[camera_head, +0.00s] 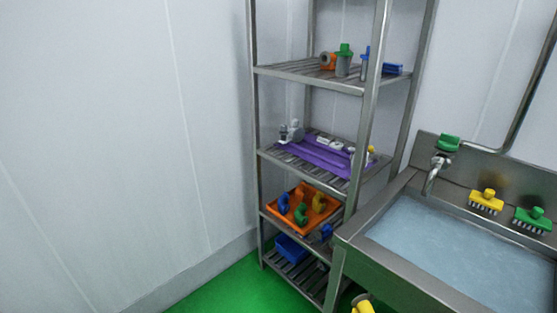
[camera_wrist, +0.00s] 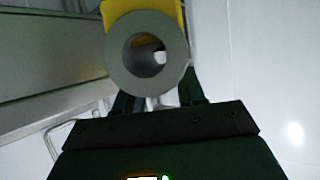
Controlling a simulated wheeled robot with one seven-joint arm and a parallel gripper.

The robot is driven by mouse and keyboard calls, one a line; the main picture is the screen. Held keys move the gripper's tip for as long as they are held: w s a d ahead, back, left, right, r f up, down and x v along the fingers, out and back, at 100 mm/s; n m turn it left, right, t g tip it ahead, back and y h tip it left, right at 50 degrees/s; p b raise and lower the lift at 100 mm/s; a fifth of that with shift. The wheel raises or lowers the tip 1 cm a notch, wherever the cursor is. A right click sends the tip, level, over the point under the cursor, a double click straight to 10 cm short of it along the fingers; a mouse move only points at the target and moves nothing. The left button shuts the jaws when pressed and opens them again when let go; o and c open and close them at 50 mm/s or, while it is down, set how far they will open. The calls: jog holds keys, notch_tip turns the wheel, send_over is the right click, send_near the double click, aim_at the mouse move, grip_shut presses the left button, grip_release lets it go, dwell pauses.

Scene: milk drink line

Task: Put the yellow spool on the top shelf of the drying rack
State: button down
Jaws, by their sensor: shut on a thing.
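The yellow spool (camera_wrist: 116,10) is in my gripper (camera_wrist: 157,92), whose dark fingers are shut on it. Its round grey end with a hole faces the wrist camera. In the head view, a yellow piece, apparently the spool (camera_head: 362,304), shows at the bottom edge, low in front of the sink; my gripper is not clearly seen there. The metal drying rack (camera_head: 258,110) stands left of the sink, well above and behind the spool. Its highest shelf in view (camera_head: 285,70) holds an orange and grey part, a green-topped grey part and blue parts. The rack's upper end is cut off.
Lower shelves hold a purple tray (camera_head: 300,151), an orange tray (camera_head: 272,207) and a blue bin (camera_head: 290,250). The water-filled sink (camera_head: 385,262) adjoins the rack, with yellow (camera_head: 487,201) and green brushes (camera_head: 533,219) on its ledge. The highest shelf's left front is bare.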

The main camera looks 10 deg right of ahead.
jog(key=shift+w+a+f+m+h, duration=0.15)
jog(key=shift+w+a+f+h, duration=0.05)
jog(key=shift+a, duration=0.2)
jog(key=shift+w+a+f+m+h, duration=0.15)
jog(key=shift+w+a+f+h, duration=0.05)
jog(key=shift+a, duration=0.15)
jog(key=shift+w+a+f+m+h, duration=0.15)
jog(key=shift+a+f, duration=0.2)
jog(key=shift+a, duration=0.25)
jog(key=shift+w+a+f+m+h, duration=0.15)
jog(key=shift+a+f, duration=0.15)
jog(key=shift+a, duration=0.3)
notch_tip(320, 180, down, 7)
jog(key=b, duration=0.7)
jog(key=shift+d, duration=0.15)
